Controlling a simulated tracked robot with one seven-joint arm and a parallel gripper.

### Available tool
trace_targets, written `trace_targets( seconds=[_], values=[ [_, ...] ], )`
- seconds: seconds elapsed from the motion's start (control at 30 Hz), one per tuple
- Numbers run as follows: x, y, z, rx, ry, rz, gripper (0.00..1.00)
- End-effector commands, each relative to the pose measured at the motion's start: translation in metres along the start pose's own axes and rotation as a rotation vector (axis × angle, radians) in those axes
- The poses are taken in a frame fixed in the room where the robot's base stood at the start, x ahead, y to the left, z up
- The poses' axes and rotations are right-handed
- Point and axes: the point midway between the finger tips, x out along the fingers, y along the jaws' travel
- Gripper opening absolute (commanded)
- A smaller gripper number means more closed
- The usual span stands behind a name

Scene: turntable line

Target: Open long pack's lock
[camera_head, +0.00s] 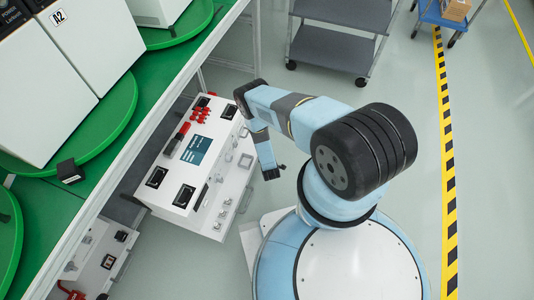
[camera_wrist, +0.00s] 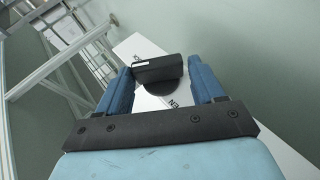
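In the wrist view a black lock handle (camera_wrist: 156,69) with a round black base sits on a white panel (camera_wrist: 138,46). Parts of printed lettering show beside it. My gripper (camera_wrist: 160,66) has its two blue fingers spread, one at each end of the handle, with narrow gaps seeming to remain. I cannot tell how deep the fingers reach. In the head view my gripper (camera_head: 271,173) hangs beside a white console (camera_head: 207,165). Large white packs (camera_head: 60,75) stand on green turntables at the left. I cannot tell which white body in the head view carries this lock.
The console has red knobs, a screen and handles. A grey cart (camera_head: 332,45) stands behind, and a blue trolley (camera_head: 443,15) at the top right. A metal frame (camera_wrist: 60,50) fills the wrist view's left. Floor is clear to the right, along a yellow-black stripe.

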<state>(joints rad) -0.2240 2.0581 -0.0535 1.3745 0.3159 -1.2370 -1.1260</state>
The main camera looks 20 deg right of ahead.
Motion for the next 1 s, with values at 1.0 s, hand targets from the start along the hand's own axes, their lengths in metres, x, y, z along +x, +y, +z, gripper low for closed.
trace_targets(
  seconds=[1.0],
  values=[
    [-0.079,-0.002,0.001,-0.003,-0.002,-0.003,0.87]
  ],
)
